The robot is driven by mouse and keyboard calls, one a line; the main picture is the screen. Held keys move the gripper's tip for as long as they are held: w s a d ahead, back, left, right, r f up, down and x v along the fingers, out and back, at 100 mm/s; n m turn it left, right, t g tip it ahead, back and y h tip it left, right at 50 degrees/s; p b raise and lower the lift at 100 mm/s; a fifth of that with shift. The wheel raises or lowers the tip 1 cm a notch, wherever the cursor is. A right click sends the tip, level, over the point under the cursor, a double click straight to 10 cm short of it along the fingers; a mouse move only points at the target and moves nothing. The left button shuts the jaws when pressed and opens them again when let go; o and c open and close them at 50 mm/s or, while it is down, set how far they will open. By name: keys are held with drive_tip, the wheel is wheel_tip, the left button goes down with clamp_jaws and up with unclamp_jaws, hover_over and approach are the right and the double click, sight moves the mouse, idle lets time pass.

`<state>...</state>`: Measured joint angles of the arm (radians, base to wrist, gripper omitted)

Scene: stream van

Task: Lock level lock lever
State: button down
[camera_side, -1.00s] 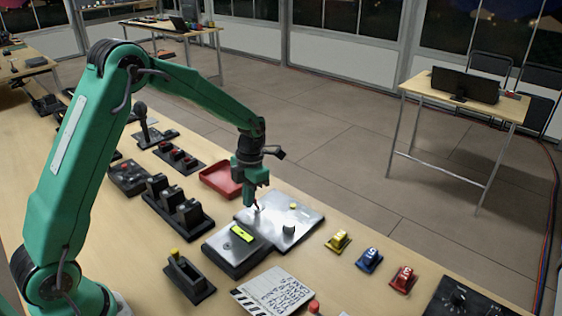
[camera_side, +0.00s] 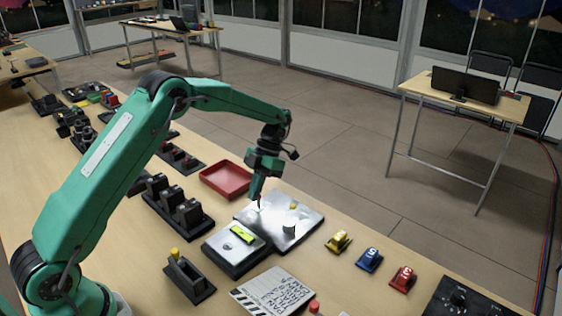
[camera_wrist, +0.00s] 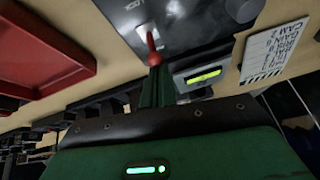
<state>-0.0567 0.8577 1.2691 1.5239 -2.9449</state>
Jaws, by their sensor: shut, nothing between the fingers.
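The silver plate (camera_side: 283,227) lies on the bench and carries a yellow knob (camera_side: 293,206) and a grey knob (camera_side: 288,230). A black box with a yellow-green bubble level (camera_side: 242,235) adjoins its near side. In the wrist view the lever has a red tip (camera_wrist: 153,58) and a pale slot or base (camera_wrist: 147,33) beside partly legible lettering. My gripper (camera_side: 256,196) is shut and empty, pointing down at the plate's left part. In the wrist view my gripper (camera_wrist: 155,72) is right at the red tip; I cannot tell whether they touch. The tip partly hides the lever in the side view.
A red tray (camera_side: 227,179) lies behind and left of the plate, also in the wrist view (camera_wrist: 45,50). A clapper-style slate (camera_side: 272,291) lies in front. Yellow (camera_side: 339,241), blue (camera_side: 369,259) and red (camera_side: 403,278) numbered blocks stand to the right. Black switch units (camera_side: 178,211) stand left.

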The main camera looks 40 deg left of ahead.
drive_tip(key=shift+w, duration=0.4)
drive_tip(key=shift+r, duration=0.25)
drive_tip(key=shift+r, duration=0.55)
drive_tip(key=shift+s+r, duration=0.1)
drive_tip(key=v, duration=0.9)
drive_tip(key=shift+r, duration=0.15)
idle(1.5)
